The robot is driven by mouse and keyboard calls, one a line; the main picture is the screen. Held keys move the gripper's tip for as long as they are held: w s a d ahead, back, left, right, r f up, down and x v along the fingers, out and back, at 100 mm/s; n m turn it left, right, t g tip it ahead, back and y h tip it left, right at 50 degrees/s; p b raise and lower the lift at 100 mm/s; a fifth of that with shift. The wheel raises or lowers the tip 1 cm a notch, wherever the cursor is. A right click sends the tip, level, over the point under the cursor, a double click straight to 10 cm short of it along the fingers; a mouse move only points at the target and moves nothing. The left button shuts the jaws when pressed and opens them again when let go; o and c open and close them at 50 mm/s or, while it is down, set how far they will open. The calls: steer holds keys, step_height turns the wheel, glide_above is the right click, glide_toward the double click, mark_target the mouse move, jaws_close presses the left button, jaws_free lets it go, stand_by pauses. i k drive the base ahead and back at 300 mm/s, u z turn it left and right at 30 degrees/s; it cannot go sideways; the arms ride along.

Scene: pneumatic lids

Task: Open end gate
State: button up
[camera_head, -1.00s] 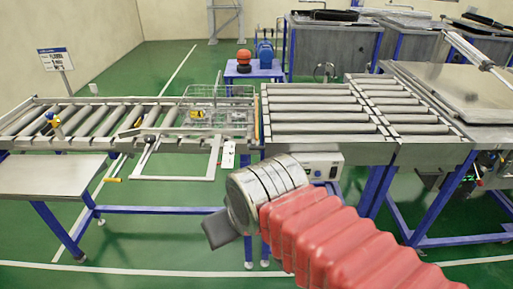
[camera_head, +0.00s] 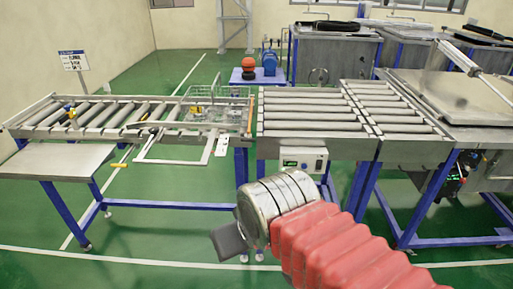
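The end gate looks to be the pale metal frame (camera_head: 180,158) hanging at the front of the left roller conveyor (camera_head: 100,119), but I cannot be sure. A yellow-tipped handle (camera_head: 119,166) sticks out at its left. A wire basket (camera_head: 205,108) rests on the conveyor's right end, beside an orange-brown upright strip (camera_head: 250,115) at the gap between conveyors. My gripper (camera_head: 230,241) is a dark grey block at the end of my red-sleeved arm, low in front of the conveyors and apart from them. Its fingers cannot be made out.
A second roller conveyor (camera_head: 312,110) continues to the right, with a control box (camera_head: 303,159) under its front edge. A steel side table (camera_head: 57,160) stands at front left. Steel tanks (camera_head: 335,58) line the back. Green floor is open in front.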

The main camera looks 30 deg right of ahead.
mark_target(248, 139)
steer(key=k, duration=0.8)
steer(key=u, duration=0.45)
steer(key=i, duration=0.45)
steer(key=u, duration=0.5)
steer(key=i, duration=1.4)
steer(key=z, duration=0.65)
steer(key=i, duration=0.3)
steer(key=z, duration=0.25)
